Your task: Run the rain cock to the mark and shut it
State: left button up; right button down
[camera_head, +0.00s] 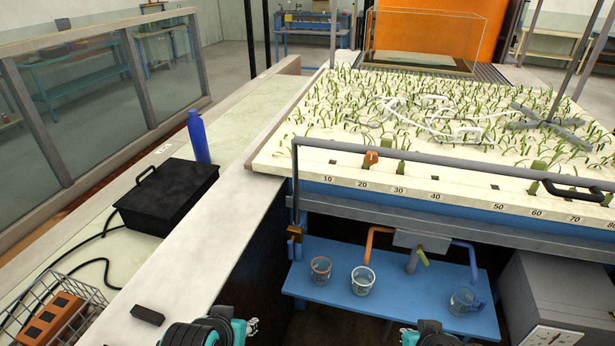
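A brass-coloured cock (295,233) sits low on the grey upright pipe at the near left corner of the planted bed; I cannot make out its handle position. An olive-handled fitting (422,256) stands at a grey spout under the bed, between an orange and a blue pipe. Which one is the rain cock is not labelled. An orange-rimmed beaker (320,268), a clear beaker (363,280) and a blue-handled jug (465,300) stand below. My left gripper (210,332) and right gripper (430,334) are at the bottom edge, apart from these things; their fingers cannot be made out.
The blue shelf (400,316) carries the vessels. A numbered scale (440,197) runs along the bed's front, with an orange marker (371,157) above 20. A black box (168,197), a blue bottle (198,136) and a wire basket (52,312) stand left. A grey cabinet (560,290) stands right.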

aim_at(290, 243)
jog(key=i+l, duration=0.15)
jog(key=l, duration=0.2)
jog(key=i+l, duration=0.15)
jog(key=l, duration=0.25)
jog(key=i+l, duration=0.1)
jog(key=l, duration=0.25)
jog(key=i+l, duration=0.15)
jog(key=l, duration=0.2)
jog(key=i+l+u, duration=0.1)
jog(key=l, duration=0.25)
jog(key=u, duration=0.45)
jog(key=l+u, duration=0.15)
jog(key=u, duration=0.3)
jog(key=l+u, duration=0.1)
jog(key=u, duration=0.35)
jog(key=i+l, duration=0.05)
